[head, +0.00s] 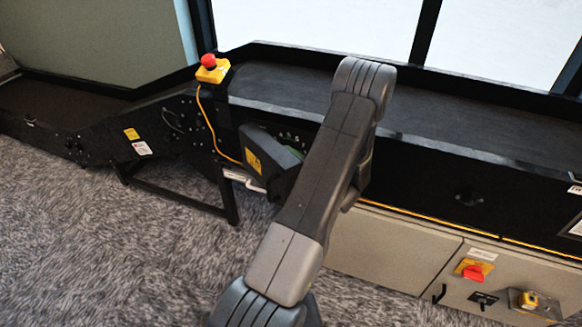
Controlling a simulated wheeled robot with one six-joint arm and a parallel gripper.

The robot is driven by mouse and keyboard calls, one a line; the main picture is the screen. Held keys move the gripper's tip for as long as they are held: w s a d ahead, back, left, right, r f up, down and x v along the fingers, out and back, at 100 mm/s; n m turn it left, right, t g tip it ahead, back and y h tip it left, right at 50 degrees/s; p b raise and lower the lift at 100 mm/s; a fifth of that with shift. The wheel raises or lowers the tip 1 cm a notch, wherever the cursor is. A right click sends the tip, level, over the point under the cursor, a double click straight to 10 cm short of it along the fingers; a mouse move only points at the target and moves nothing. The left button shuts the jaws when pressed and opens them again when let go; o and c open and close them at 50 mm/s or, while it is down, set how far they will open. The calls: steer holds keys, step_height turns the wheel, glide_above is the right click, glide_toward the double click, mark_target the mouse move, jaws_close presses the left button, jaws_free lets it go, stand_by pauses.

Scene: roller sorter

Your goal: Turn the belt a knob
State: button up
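I cannot tell which control is the belt a knob, because no label is readable. A red rotary knob on a yellow plate (474,270) sits on the beige cabinet front at the lower right. A yellow control on a metal plate (531,299) is to its right. A small black fitting (483,298) lies between them, lower down. A dark round fitting (468,198) is on the black conveyor side above. My arm crosses the middle of the view and hides part of the conveyor side. My gripper is not visible.
A black conveyor belt (290,88) runs along the back beneath windows. A red emergency button on a yellow box (210,68) stands at its left end. A dark box with a yellow label (264,155) juts out beside my arm. Grey carpet (110,250) is clear at left.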

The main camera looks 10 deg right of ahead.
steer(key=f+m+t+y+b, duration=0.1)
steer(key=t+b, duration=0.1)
steer(key=b, duration=0.3)
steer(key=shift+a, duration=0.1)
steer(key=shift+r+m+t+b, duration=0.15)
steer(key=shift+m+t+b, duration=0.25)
steer(key=shift+b, duration=0.05)
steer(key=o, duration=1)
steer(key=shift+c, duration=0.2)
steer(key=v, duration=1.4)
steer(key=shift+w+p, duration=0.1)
steer(key=shift+p, duration=0.25)
